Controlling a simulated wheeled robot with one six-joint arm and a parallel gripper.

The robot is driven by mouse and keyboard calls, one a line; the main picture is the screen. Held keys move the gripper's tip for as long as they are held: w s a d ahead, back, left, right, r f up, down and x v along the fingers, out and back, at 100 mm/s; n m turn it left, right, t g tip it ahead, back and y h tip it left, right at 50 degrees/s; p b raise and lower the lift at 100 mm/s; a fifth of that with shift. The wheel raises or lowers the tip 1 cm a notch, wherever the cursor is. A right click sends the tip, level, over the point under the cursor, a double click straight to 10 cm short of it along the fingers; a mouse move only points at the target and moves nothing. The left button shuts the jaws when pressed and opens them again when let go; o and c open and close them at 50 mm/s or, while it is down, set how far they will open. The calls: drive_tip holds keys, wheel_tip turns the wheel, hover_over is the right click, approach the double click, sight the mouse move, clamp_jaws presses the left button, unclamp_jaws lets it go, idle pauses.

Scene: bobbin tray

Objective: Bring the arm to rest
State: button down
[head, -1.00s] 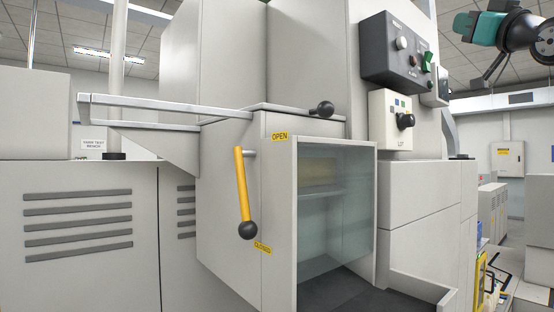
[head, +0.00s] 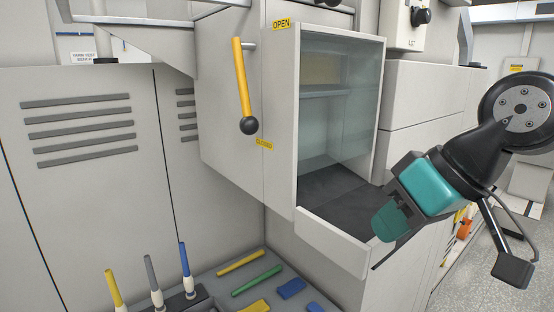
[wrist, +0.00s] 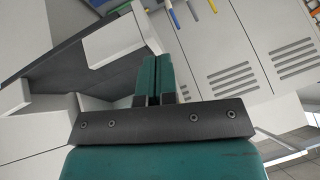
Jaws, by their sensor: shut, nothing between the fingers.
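My gripper (head: 388,222) is at the right in the head view, its teal fingers pointing down and to the left. It appears in front of the lower right part of the machine's open bay. In the wrist view the two teal fingers (wrist: 153,80) are together and nothing is held between them. My arm comes in from the right edge of the head view.
A machine cabinet has a glass-sided bay (head: 340,110) with a dark floor. A yellow lever (head: 241,80) with a black knob hangs between OPEN and CLOSED labels. Below lie a yellow bar (head: 241,263), a green bar (head: 257,280) and blue blocks (head: 291,288). Aisle floor shows at right.

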drive_tip(key=s+f+n+g+h, duration=0.15)
drive_tip(key=s+f+g, duration=0.25)
drive_tip(key=s+f, duration=0.5)
wheel_tip(320, 180, down, 11)
drive_tip(key=s+b, duration=0.1)
drive_tip(key=b, duration=1.2)
drive_tip(key=shift+s+d, duration=0.35)
drive_tip(key=shift+s, duration=0.05)
drive_tip(key=shift+m, duration=0.25)
